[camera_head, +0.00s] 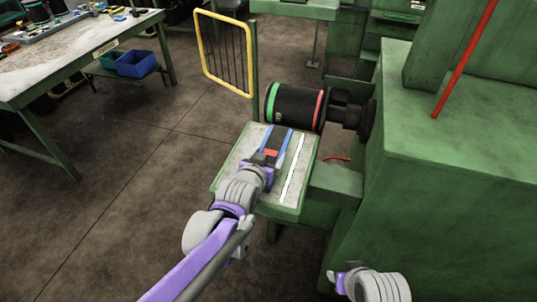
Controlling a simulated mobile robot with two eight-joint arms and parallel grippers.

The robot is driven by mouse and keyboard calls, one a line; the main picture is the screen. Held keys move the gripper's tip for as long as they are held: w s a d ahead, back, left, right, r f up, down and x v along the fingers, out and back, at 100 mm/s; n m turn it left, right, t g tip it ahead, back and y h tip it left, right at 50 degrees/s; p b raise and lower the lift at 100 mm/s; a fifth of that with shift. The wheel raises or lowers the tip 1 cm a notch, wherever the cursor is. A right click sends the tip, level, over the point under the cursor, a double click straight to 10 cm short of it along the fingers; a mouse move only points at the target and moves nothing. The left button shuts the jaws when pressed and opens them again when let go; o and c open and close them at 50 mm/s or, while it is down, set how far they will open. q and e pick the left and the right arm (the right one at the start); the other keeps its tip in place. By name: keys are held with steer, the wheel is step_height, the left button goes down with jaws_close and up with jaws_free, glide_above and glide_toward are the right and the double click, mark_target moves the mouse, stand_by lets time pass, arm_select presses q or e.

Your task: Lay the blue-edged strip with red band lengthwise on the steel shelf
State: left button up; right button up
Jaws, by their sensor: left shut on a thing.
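The blue-edged strip (283,146) is dark between its blue edges and has a red band near my gripper. It lies over the steel shelf (231,165), pointing away toward the roller; I cannot tell whether it touches the surface. My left gripper (266,160) is shut on the near part of the strip and hides some of it. My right gripper (338,279) is low at the right, beside the green machine; its fingers are too unclear to tell open or shut.
A black roller (296,106) with green and red end rings sits just behind the shelf. A thin white strip (293,168) runs along the shelf's right side. A yellow guard frame (224,53) stands behind. The green machine (450,150) fills the right.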

arm_select(q)
steer(key=o, duration=1.1)
steer(key=shift+s, duration=0.1)
steer(key=p+v, duration=0.1)
steer(key=v, duration=0.9)
steer(key=shift+s+a+r, duration=0.1)
steer(key=shift+s+r, duration=0.15)
steer(key=shift+f, duration=0.1)
